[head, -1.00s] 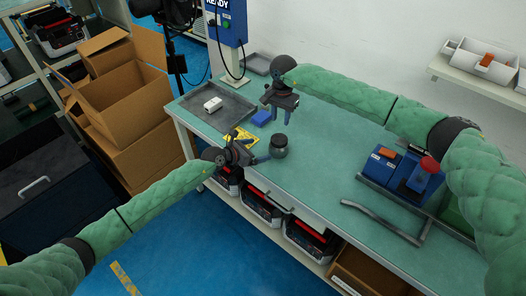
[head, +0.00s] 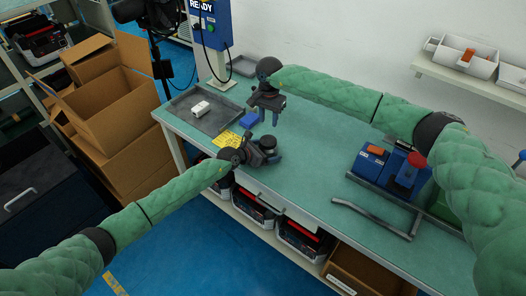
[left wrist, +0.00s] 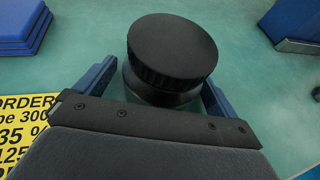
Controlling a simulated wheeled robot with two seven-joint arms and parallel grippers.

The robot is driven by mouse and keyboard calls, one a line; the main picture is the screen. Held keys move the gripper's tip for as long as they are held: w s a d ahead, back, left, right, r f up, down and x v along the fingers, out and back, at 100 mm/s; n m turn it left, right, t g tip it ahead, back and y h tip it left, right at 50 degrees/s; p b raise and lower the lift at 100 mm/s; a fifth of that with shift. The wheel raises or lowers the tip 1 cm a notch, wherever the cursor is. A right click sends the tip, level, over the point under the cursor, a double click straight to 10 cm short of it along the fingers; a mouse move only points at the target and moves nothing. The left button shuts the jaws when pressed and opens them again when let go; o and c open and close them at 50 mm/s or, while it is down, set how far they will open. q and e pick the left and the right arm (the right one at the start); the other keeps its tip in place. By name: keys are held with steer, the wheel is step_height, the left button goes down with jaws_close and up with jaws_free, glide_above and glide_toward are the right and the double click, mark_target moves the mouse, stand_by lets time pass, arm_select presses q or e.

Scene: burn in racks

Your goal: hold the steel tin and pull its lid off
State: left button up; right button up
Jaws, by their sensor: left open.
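The steel tin (head: 268,142) stands upright near the table's front edge, its black lid (left wrist: 172,48) on top. In the head view my left gripper's body and fingers partly hide it. My left gripper (head: 270,157) is open, with its blue fingers reaching along either side of the tin. In the left wrist view the tin's body (left wrist: 160,95) shows below the lid, between the fingers, with a visible gap at the right finger. My right gripper (head: 268,118) is above the table just behind the tin, fingers pointing down, apart and empty.
A blue block (head: 249,119) and a yellow printed sheet (head: 227,141) lie left of the tin. A grey tray (head: 205,112) with a white box is at the table's left end. Blue units in a metal frame (head: 385,207) stand right. The middle of the table (head: 310,150) is clear.

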arm_select(q)
steer(key=shift+c, duration=0.2)
steer(key=c, duration=1.1)
